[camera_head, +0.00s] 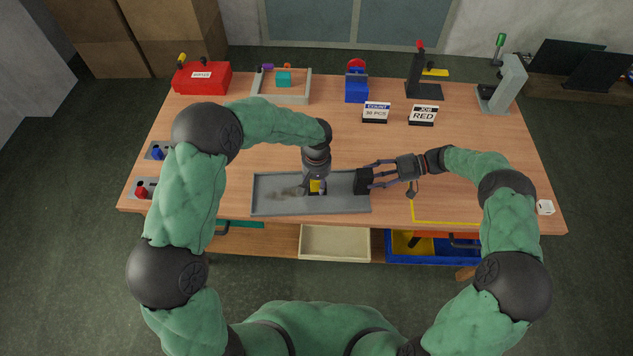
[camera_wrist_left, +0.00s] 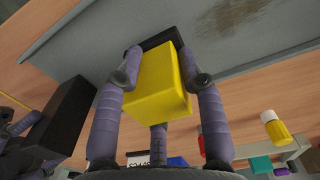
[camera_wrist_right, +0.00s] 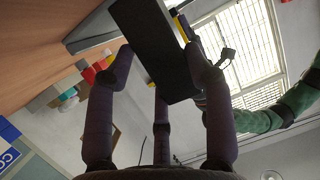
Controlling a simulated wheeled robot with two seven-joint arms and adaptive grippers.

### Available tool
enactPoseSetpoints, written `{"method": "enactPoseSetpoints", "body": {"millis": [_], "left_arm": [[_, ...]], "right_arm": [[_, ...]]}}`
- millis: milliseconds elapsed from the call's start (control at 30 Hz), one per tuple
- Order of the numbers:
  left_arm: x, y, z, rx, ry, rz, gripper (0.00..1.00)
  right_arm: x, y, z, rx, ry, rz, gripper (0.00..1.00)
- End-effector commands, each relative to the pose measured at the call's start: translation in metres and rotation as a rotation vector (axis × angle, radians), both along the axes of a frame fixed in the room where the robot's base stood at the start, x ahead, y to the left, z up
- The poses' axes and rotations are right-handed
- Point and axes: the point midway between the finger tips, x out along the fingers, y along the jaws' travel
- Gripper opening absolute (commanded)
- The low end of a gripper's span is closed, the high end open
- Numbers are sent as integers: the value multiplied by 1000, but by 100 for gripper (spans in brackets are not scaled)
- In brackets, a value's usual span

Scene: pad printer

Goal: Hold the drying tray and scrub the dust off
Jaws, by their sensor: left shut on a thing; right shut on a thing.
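The drying tray (camera_head: 345,198) is a long, shallow grey tray at the front middle of the table. A brown dust patch (camera_head: 285,193) lies on its floor, left of middle; it also shows in the left wrist view (camera_wrist_left: 238,20). My left gripper (camera_head: 316,182) points down, shut on a yellow scrubber block (camera_wrist_left: 158,85) with a black underside, inside the tray just right of the dust. My right gripper (camera_head: 370,181) is shut on a black block (camera_wrist_right: 155,50) at the tray's right end, which looks like its handle. The fingers partly hide both held things.
Signs reading 30 PCS (camera_head: 376,113) and RED (camera_head: 422,115) stand behind. A red box (camera_head: 203,77), a blue device (camera_head: 357,87) and other equipment line the back edge. Yellow tape (camera_head: 460,222) marks the front right. An open beige bin (camera_head: 335,243) sits below the front edge.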

Motion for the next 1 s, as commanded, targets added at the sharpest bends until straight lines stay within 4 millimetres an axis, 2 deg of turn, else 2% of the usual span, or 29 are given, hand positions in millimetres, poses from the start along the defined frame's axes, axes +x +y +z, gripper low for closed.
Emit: {"method": "enactPoseSetpoints", "body": {"millis": [33, 1000], "left_arm": [[0, 0, -1, 0, 0, 0, 13], [0, 0, -13, 0, 0, 0, 13]], "right_arm": [[-5, 2, -9, -6, 10, 7, 3], [-5, 2, -9, -6, 10, 7, 3]]}}
